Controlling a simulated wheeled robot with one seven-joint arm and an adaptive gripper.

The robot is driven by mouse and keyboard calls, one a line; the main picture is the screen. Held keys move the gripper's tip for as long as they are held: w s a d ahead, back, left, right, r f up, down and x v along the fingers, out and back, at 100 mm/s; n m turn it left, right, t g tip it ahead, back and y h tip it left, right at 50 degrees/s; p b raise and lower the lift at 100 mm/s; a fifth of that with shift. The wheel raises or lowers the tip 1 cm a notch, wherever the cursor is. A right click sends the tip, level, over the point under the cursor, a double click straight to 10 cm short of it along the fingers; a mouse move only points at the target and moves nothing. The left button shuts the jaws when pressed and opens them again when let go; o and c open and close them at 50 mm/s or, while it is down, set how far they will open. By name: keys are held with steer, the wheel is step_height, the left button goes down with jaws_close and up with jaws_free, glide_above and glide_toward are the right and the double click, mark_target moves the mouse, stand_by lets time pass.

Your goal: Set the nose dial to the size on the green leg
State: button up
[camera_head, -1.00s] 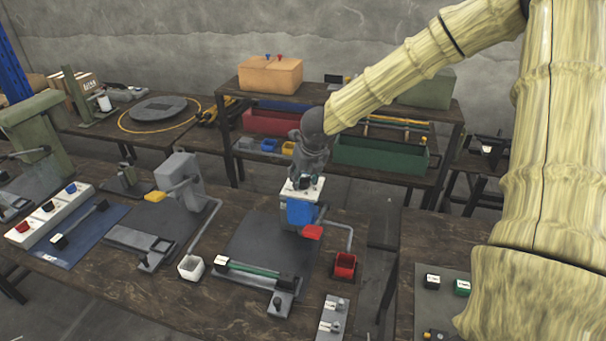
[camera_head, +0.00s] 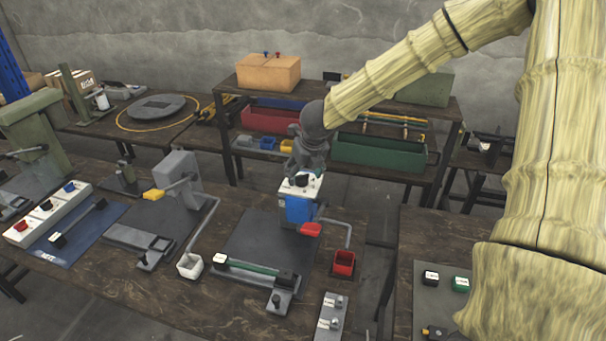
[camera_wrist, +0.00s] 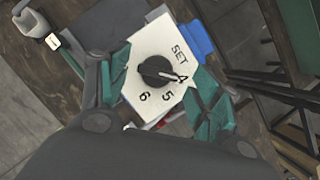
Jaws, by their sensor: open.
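The nose dial (camera_wrist: 157,71) is a round black knob on a white plate (camera_wrist: 143,45) marked SET, 4, 5 and 6. Its light pointer mark points at the 4. The plate tops a blue press (camera_head: 299,209) with a red lever. My gripper (camera_wrist: 160,86) is open above the plate, its green fingers apart on either side of the knob. In the head view my gripper (camera_head: 303,172) is just over the dial. A green leg (camera_head: 252,268) lies on the grey base in front of the press, with a white-topped block and a black block at its ends. Its marking is too small to read.
A grey press (camera_head: 180,180) with a yellow lever stands to the left. A grey strip (camera_head: 331,318) with small fittings lies at the front.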

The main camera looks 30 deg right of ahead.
steer(key=v, duration=1)
steer(key=shift+s+r, duration=0.25)
steer(key=shift+r, duration=0.15)
steer(key=shift+a, duration=0.1)
